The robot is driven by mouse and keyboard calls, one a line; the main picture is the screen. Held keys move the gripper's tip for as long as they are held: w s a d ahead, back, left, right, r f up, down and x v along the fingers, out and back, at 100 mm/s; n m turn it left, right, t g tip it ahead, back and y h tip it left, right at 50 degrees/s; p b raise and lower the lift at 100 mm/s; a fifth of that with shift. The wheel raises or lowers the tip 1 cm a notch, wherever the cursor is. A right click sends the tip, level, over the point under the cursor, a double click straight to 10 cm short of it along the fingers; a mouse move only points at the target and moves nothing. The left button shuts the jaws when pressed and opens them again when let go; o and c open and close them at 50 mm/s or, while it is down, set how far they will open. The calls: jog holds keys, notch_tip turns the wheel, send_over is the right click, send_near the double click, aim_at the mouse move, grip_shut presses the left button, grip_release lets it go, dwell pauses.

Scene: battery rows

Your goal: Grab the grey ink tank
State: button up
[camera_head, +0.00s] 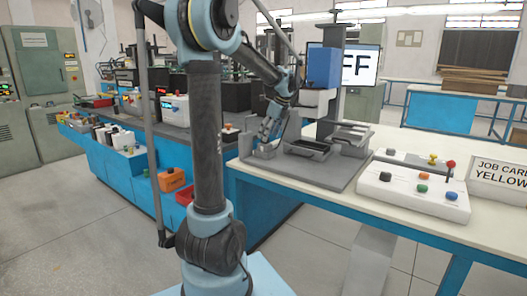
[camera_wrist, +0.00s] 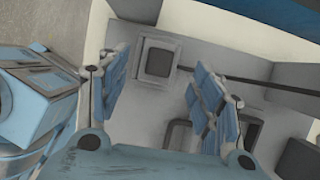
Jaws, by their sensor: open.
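A small grey box with a darker square top (camera_wrist: 158,62), which looks like the grey ink tank, sits on a light grey surface in the wrist view. My gripper (camera_wrist: 160,85) is open, with one blue finger on each side of the view and the box between and beyond them. I cannot tell whether a finger touches it. In the head view my gripper (camera_head: 267,140) points down at the left end of the grey station plate (camera_head: 330,174). A small light grey piece (camera_head: 265,152) shows at the fingertips, partly hidden by them.
A dark tray (camera_head: 307,149) and a press with a blue head (camera_head: 323,67) stand right of my gripper. A white board with coloured knobs (camera_head: 413,190) and a job card reading YELLOW (camera_head: 498,180) are farther right. Bins line the blue bench at left.

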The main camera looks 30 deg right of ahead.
aim_at(265, 147)
jog(key=shift+x, duration=2.7)
jog(key=shift+a, duration=0.1)
jog(key=c, duration=1.2)
